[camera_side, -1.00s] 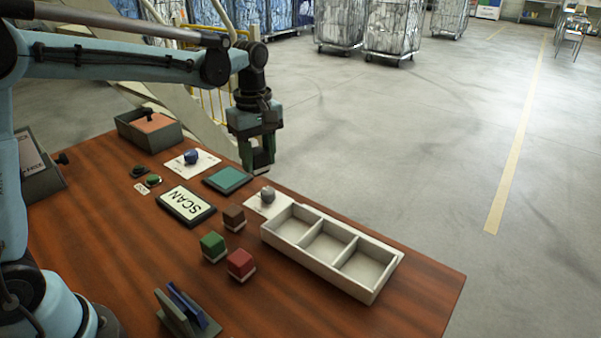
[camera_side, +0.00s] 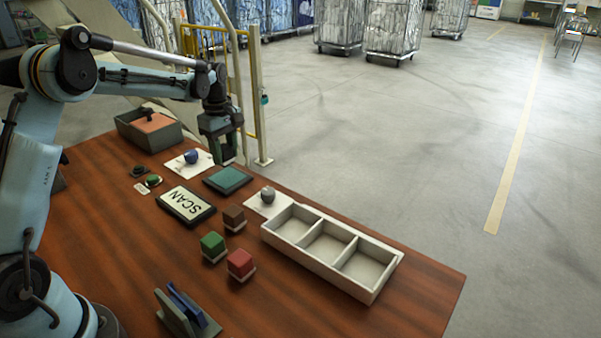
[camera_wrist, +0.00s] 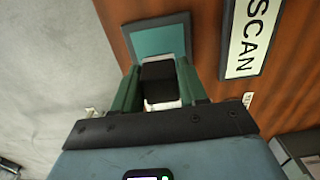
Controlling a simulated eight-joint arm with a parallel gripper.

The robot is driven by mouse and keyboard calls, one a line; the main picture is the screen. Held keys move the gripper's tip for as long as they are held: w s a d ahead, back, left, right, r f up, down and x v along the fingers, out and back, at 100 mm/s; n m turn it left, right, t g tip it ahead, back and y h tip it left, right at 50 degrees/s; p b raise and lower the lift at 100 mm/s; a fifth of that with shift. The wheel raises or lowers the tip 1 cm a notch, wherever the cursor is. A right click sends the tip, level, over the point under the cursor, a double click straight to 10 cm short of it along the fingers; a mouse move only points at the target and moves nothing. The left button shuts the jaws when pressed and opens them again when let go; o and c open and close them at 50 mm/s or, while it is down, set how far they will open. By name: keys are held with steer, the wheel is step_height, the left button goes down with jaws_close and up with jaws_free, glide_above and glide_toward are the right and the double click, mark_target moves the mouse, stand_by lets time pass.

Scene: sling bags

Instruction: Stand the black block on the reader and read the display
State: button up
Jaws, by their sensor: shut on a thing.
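My gripper (camera_side: 224,150) is above the far edge of the table, behind the teal pad (camera_side: 228,179). In the wrist view its green fingers (camera_wrist: 158,92) are shut on the black block (camera_wrist: 158,80), which has a pale lower end. The block cannot be made out in the side view. The dark-framed plate marked SCAN (camera_side: 186,205) lies flat and bare on the table, left of and nearer than the teal pad. It also shows at the upper right of the wrist view (camera_wrist: 252,38). A small dark screen (camera_wrist: 150,175) with a green light is cut off at the wrist view's bottom edge.
Brown (camera_side: 234,214), green (camera_side: 213,242) and red (camera_side: 240,261) blocks stand before a white three-compartment tray (camera_side: 312,272). Blue (camera_side: 191,157) and grey (camera_side: 268,194) knobs stand on white cards. A grey bin (camera_side: 150,139) is at the back left; a slotted stand (camera_side: 188,318) is in front.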

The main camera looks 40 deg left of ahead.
mark_target(227, 165)
steer(key=shift+a+f, duration=0.1)
steer(key=shift+f, duration=1.95)
steer(key=shift+f, duration=0.2)
steer(key=o, duration=1.1)
steer(key=shift+c, duration=0.2)
